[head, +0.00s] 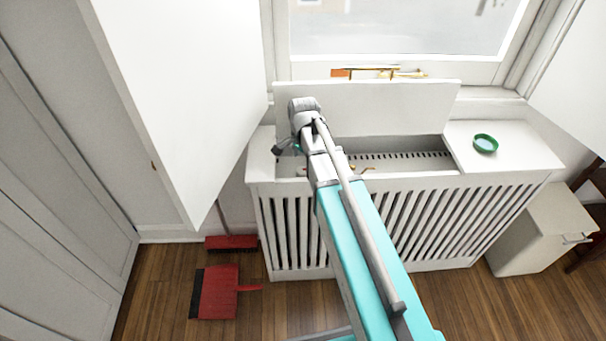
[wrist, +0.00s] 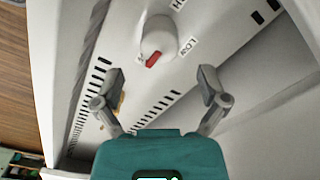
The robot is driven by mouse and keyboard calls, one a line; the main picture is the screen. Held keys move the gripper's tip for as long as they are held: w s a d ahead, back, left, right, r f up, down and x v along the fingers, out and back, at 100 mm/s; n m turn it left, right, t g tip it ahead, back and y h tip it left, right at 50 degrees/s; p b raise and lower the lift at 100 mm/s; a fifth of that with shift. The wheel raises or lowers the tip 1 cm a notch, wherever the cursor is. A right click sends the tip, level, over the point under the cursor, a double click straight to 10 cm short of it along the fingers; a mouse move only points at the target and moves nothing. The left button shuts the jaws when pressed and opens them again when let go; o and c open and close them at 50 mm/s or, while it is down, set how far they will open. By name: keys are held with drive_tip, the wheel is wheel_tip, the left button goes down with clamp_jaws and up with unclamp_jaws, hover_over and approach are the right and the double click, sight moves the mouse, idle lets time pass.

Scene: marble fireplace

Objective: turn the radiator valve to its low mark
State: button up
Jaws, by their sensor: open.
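The valve knob (wrist: 158,36) is round and white with a red pointer (wrist: 153,60) on its lower side in the wrist view. A LOW label (wrist: 187,47) is to the knob's right, apart from the pointer; a cut-off label starting with H (wrist: 178,4) is above. My gripper (wrist: 160,84) is open and empty, its fingers apart below the knob in the picture, not around it. In the head view my gripper (head: 284,147) is at the left end of the radiator cover's (head: 400,225) opening; I cannot make out the knob there.
The cover's raised lid (head: 395,106) stands behind the opening. A green dish (head: 485,144) sits on its right top. A white cabinet door (head: 180,90) hangs close left. A red dustpan (head: 215,290) and white bin (head: 540,230) are on the floor.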

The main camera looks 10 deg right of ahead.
sight(303, 169)
drive_tip(key=shift+f+b, duration=1.9)
drive_tip(key=shift+f, duration=0.3)
drive_tip(key=shift+c, duration=0.3)
drive_tip(key=c, duration=1.1)
